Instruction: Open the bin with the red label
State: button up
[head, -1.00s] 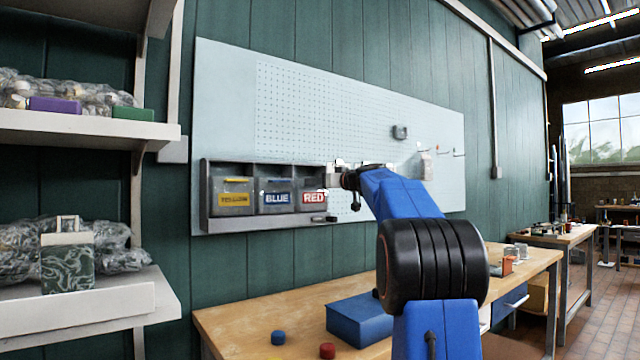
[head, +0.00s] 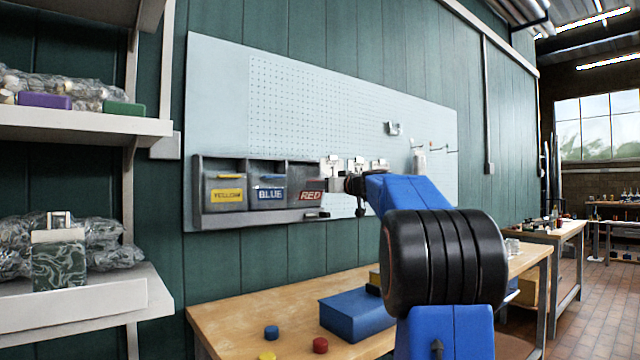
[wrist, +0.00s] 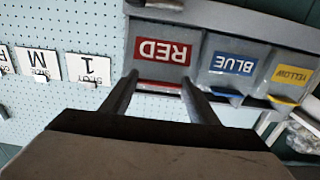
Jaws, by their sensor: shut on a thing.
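The red-label bin (head: 311,195) is the rightmost of three bins in a grey wall rack (head: 250,222). Its front leans outward at the top, and a dark gap shows above it. In the wrist view, which is upside down, its RED label (wrist: 162,51) and red handle strip (wrist: 160,85) show between my fingers. My gripper (wrist: 160,80) is shut on the red bin's handle; the exact contact is hard to see. In the head view my gripper (head: 332,184) is at the bin's right side. The blue bin (head: 268,193) and yellow bin (head: 226,194) look closed.
A pale pegboard (head: 345,110) with hooks and white cards (head: 357,164) backs the rack. Below stands a wooden bench (head: 235,320) with a blue box (head: 356,318) and small coloured caps (head: 320,345). Shelves (head: 80,310) stand at the left.

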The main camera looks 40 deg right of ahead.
jog(key=shift+f, duration=0.6)
jog(key=o, duration=1.2)
jog(key=shift+w, duration=0.1)
jog(key=o, duration=0.3)
jog(key=shift+w+f, duration=0.15)
jog(key=shift+r, duration=0.3)
jog(key=s, duration=1.7)
jog(key=shift+s+d, duration=0.3)
jog(key=shift+s, duration=0.05)
